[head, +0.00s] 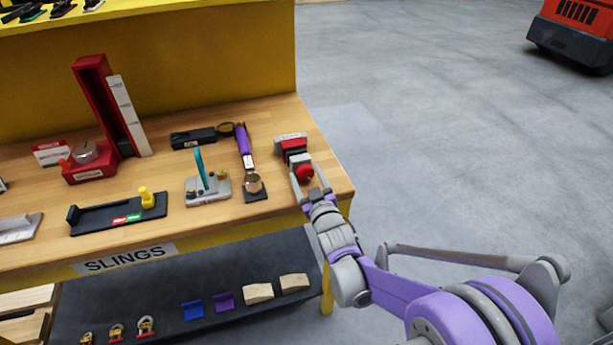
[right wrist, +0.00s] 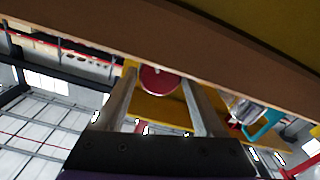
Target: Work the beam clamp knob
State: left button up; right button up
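The beam clamp (head: 293,149) sits at the right end of the wooden bench, with a grey and red body. Its round red knob (head: 304,173) faces the front of the bench; the knob (right wrist: 159,80) also shows in the right wrist view. My right gripper (head: 306,179) reaches up to the knob, one finger on each side. In the right wrist view the fingers of my right gripper (right wrist: 161,92) stand apart, with the knob between or just beyond their tips. A narrow gap seems to show on each side of it. My left gripper is not in view.
Left of the clamp are a purple-handled tool (head: 243,143), a grey fixture with a teal lever (head: 206,187) and a red upright stand (head: 96,100). A dark lower shelf (head: 217,274) holds small parts. Open floor (head: 420,110) lies to the right.

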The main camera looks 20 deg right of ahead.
jog(key=c, duration=0.9)
jog(key=shift+m, duration=1.1)
jog(key=o, duration=1.3)
jog(key=shift+o, duration=0.2)
jog(key=s, duration=1.1)
jog(key=shift+d, duration=0.25)
